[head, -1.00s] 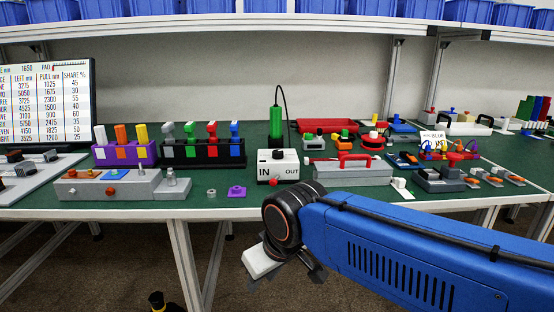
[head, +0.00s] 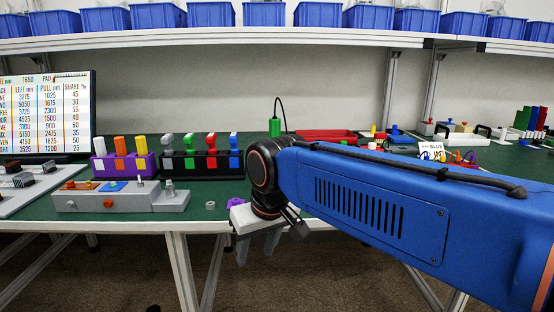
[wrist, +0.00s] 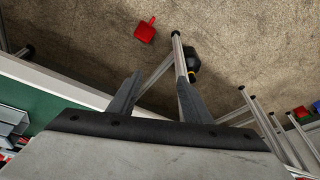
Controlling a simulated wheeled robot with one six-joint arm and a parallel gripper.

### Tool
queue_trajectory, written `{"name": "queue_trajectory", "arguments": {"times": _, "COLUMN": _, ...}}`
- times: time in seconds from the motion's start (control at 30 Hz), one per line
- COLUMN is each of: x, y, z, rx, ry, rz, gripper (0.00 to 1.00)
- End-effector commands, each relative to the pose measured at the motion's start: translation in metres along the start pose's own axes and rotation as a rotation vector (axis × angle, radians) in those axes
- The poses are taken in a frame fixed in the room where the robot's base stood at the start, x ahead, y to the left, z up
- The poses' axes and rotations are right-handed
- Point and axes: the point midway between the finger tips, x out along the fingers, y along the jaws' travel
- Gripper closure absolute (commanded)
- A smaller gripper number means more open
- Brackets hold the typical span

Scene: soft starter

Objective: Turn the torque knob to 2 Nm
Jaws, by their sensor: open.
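I cannot make out a torque knob for certain in either view. In the head view, an upright green tool (head: 274,127) with a black cord shows its upper part at the back of the bench. The space below it is hidden behind my blue arm. My gripper (head: 256,256) is open and empty, its fingers pointing down in front of the bench's front edge.
A grey block (head: 120,202) with small coloured knobs lies near the green bench's (head: 180,215) front edge. Purple (head: 125,168) and black (head: 200,164) holders with coloured handles stand behind it. A small grey ring (head: 210,205) and purple piece (head: 236,202) lie near the edge.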

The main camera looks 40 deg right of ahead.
Motion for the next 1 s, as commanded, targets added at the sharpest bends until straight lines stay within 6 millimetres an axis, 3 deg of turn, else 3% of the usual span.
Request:
{"name": "queue_trajectory", "arguments": {"times": 0.03, "x": -0.015, "y": 0.005, "z": -0.022, "rx": 0.042, "ry": -0.015, "rz": 0.009, "gripper": 0.55}}
{"name": "queue_trajectory", "arguments": {"times": 0.2, "x": -0.061, "y": 0.022, "z": -0.082, "rx": 0.180, "ry": -0.070, "rz": 0.037, "gripper": 0.55}}
{"name": "queue_trajectory", "arguments": {"times": 0.6, "x": -0.149, "y": 0.082, "z": -0.206, "rx": 0.506, "ry": -0.193, "rz": 0.103, "gripper": 0.55}}
{"name": "queue_trajectory", "arguments": {"times": 0.8, "x": -0.183, "y": 0.122, "z": -0.255, "rx": 0.667, "ry": -0.252, "rz": 0.137, "gripper": 0.55}}
{"name": "queue_trajectory", "arguments": {"times": 1.0, "x": -0.205, "y": 0.154, "z": -0.286, "rx": 0.792, "ry": -0.298, "rz": 0.164, "gripper": 0.55}}
